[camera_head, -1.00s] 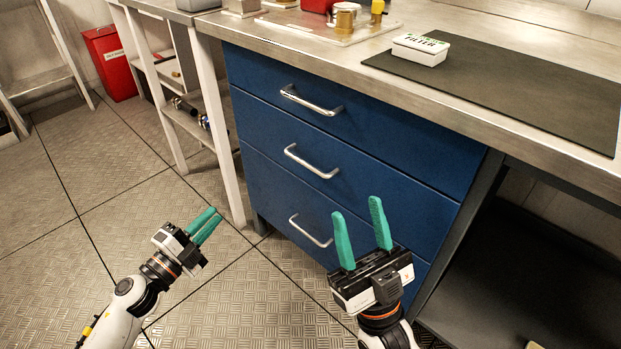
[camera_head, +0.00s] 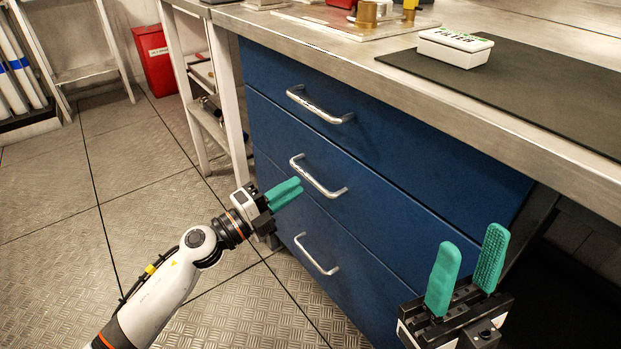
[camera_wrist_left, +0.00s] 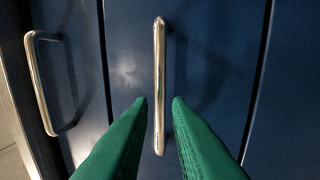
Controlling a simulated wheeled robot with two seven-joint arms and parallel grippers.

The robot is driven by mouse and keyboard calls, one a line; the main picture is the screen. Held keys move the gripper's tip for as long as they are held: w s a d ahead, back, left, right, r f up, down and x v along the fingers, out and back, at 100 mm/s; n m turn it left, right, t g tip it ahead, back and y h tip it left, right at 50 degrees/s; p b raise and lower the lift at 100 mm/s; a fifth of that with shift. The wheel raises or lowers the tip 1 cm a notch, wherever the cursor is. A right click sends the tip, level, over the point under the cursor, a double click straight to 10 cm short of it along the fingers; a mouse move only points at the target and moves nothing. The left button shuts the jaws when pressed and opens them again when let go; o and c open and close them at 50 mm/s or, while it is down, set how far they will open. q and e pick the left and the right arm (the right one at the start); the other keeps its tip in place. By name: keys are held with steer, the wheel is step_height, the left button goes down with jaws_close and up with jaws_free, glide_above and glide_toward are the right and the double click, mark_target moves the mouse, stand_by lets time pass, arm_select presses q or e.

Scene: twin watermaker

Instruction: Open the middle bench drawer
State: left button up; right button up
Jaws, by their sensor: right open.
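The middle drawer (camera_head: 375,205) of the blue bench cabinet is shut, with a silver bar handle (camera_head: 318,178). My left gripper (camera_head: 294,186) points at this handle from the left, its green fingertips close to it. In the left wrist view, the middle drawer handle (camera_wrist_left: 159,60) lines up with the gap between the two spread fingers (camera_wrist_left: 159,100). The fingers are not closed on it. Whether the bar is between the tips or just ahead of them I cannot tell. My right gripper (camera_head: 469,265) is open and empty in front of the cabinet's lower right.
The top drawer handle (camera_head: 320,105) and bottom drawer handle (camera_head: 316,255) sit above and below; both drawers are shut. The steel bench top (camera_head: 330,55) overhangs them and carries a white filter box (camera_head: 455,47) on a dark mat (camera_head: 540,95). Open floor lies left.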

mark_target(309, 175)
arm_select(q)
steer(key=x, duration=0.5)
steer(key=shift+w+d+b, duration=0.1)
steer(key=shift+b, duration=0.2)
jaws_close()
